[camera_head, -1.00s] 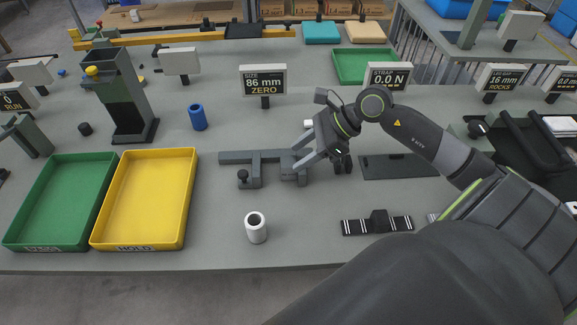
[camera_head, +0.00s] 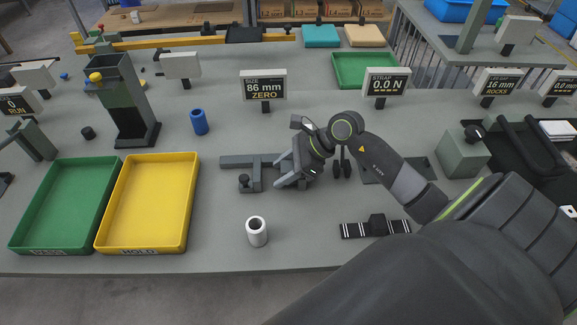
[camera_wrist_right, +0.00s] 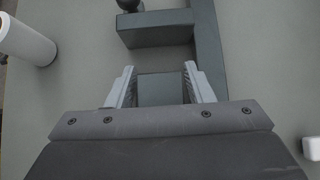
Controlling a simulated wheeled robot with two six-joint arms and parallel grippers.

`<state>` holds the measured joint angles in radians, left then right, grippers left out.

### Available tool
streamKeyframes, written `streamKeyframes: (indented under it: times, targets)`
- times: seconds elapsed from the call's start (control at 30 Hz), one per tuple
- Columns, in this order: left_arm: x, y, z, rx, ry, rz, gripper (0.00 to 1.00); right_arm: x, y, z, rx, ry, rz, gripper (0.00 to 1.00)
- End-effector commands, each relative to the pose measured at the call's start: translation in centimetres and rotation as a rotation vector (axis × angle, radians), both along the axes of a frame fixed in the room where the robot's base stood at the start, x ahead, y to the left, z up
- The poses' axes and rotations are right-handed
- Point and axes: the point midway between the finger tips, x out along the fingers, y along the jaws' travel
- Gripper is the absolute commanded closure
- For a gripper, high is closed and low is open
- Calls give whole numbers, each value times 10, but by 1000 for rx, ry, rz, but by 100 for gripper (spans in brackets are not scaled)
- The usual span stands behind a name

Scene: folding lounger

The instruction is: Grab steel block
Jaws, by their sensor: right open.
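My right gripper (camera_head: 283,172) is low over the table at the right end of the grey measuring gauge (camera_head: 240,161). In the right wrist view its two fingers (camera_wrist_right: 159,85) are apart, one on each side of a dark grey block (camera_wrist_right: 160,89), which looks like the steel block. A gap to the fingers seems to show, but I cannot tell if either touches. The near part of the block is hidden by the gripper body, and in the head view the gripper covers it. The gauge's bar (camera_wrist_right: 208,50) runs close beside the right finger. My left gripper is not in view.
A white cylinder (camera_head: 257,232) stands in front of the gauge, and a blue cylinder (camera_head: 199,122) behind it. A green tray (camera_head: 107,169) and a yellow tray (camera_head: 188,205) lie at the left. A striped strap (camera_head: 354,230) lies at the front right. The front table is clear between.

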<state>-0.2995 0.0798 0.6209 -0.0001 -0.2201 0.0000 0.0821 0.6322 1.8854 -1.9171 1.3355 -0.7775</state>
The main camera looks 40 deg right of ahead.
Motion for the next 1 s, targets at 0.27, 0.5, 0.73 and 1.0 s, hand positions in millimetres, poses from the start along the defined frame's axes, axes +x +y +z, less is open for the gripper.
streamKeyframes:
  times: [0.27, 0.5, 0.73, 1.0]
  targets:
    - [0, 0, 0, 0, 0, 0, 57, 0, 0, 0, 0, -1, 1, 63]
    - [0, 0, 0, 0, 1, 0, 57, 0, 0, 0, 0, -1, 1, 95]
    - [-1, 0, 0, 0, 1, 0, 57, 1, 0, 2, 1, -4, 1, 100]
    - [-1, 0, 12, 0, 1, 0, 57, 1, 0, 22, 0, -7, 3, 100]
